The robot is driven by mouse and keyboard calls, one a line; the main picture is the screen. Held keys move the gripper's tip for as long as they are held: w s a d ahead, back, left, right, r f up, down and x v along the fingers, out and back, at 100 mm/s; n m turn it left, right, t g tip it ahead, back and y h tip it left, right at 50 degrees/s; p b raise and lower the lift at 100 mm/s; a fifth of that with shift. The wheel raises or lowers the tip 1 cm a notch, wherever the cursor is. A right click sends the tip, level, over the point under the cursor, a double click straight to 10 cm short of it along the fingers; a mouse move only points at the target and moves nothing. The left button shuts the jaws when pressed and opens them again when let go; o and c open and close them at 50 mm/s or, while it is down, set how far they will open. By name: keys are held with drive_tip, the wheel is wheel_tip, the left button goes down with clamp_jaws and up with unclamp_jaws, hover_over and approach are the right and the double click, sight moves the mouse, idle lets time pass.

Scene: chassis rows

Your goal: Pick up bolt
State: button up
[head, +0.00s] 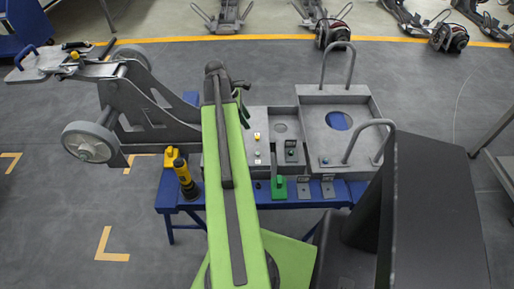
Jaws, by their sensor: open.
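I cannot pick out a bolt for certain. My green arm rises through the middle and hides part of the bench. My gripper does not show; it seems to be behind the arm.
A blue bench (228,207) carries a yellow-black tool (185,178), a green piece (278,188), small grey brackets (327,186) and a grey tray with two handles (318,140). A wheeled grey chassis (135,103) stands left. Open floor (50,215) lies front left.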

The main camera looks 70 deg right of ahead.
sight(257, 137)
drive_tip(key=b+x, duration=0.3)
drive_tip(key=x, duration=0.2)
drive_tip(key=shift+w+a, duration=0.1)
drive_tip(key=shift+w, duration=0.05)
drive_tip(key=shift+f, duration=0.2)
drive_tip(key=shift+s+r, duration=0.1)
drive_tip(key=shift+s, duration=0.1)
drive_tip(key=b+x, duration=0.5)
drive_tip(key=shift+s, duration=0.1)
drive_tip(key=shift+c, duration=0.3)
clamp_jaws()
